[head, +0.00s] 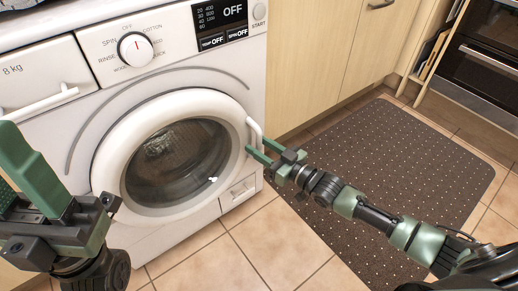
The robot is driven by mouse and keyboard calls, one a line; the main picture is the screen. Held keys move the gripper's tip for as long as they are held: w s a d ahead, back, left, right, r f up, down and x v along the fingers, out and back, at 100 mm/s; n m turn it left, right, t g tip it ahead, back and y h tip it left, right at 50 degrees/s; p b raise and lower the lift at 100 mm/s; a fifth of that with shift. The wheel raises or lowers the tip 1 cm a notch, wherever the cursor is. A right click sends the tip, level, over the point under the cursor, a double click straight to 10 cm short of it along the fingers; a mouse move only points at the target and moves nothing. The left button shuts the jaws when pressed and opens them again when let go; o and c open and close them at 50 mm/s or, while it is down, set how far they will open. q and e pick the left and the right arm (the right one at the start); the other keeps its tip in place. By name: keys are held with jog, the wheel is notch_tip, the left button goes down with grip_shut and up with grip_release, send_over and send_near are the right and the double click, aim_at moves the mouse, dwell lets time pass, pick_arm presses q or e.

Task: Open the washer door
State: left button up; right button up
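The white front-loading washer (85,140) stands at the left, facing me. Its round door (112,150) looks shut, with a white ring around dark glass. A white curved door handle (256,130) is on the door's right edge. My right gripper (257,147) is at the lower part of this handle, with its two green fingers apart and the handle's lower end at or between their tips. I cannot tell whether they touch it. My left gripper (22,165) is close to the camera at the left edge, away from the door. Its fingers look apart and empty.
A detergent drawer with a handle (40,103) is at the washer's upper left, beside a dial (135,49). Wooden cabinets (310,60) stand right of the washer, and an oven (490,55) is at the far right. A dark dotted mat (390,140) lies on the tiled floor.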

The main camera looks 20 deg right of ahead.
jog(key=shift+w+a, duration=0.1)
jog(key=shift+w, duration=0.05)
grip_shut()
dwell(1.4)
